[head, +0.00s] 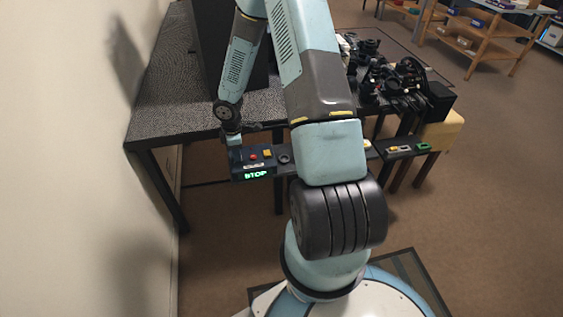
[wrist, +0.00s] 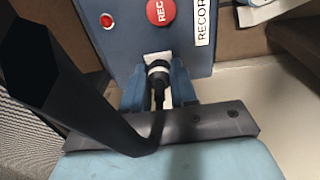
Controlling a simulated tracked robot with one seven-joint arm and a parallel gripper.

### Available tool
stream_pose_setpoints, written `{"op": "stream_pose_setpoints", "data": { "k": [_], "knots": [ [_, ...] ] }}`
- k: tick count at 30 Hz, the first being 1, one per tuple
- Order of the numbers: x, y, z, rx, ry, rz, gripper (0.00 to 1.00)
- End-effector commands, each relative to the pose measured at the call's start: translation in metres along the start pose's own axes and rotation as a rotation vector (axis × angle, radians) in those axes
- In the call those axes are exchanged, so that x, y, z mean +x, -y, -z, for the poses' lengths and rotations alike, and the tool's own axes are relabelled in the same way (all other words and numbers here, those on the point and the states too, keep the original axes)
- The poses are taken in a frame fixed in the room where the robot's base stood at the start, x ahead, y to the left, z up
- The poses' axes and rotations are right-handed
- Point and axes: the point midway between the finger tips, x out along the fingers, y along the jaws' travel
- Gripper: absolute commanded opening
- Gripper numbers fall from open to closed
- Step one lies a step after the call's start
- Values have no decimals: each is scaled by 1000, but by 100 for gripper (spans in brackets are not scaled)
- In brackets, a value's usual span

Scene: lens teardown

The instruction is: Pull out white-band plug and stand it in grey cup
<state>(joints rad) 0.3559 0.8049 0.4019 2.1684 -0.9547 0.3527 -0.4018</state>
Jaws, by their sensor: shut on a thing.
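The white-band plug (wrist: 158,69) is black with a pale ring and shows in the wrist view. Its far end meets a white patch on the front of the blue box (wrist: 133,40); I cannot tell how deep it sits. My gripper (wrist: 158,88) is shut on the plug, with a blue-grey finger on each side of it. In the head view my gripper (head: 233,139) is small, just above the dark blue box (head: 238,166) at the left end of the rail; the plug is too small to tell there. I cannot pick out the grey cup with certainty.
The box has a red REC button (wrist: 160,12), a red lamp (wrist: 107,20) and a lit green display (head: 257,174). The rail continues right, partly behind my arm, to small yellow and green parts (head: 423,147). A speckled table (head: 165,110) stands behind; black clutter (head: 395,80) fills its right side.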

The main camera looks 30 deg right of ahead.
Motion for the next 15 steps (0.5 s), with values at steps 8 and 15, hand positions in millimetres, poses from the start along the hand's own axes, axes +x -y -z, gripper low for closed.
{"op": "stream_pose_setpoints", "data": {
  "k": [8, 15],
  "knots": [
    [-3, 0, 0, 0, 0, -1, 0],
    [-10, 0, 0, 1, 0, 0, 0]
  ]
}}
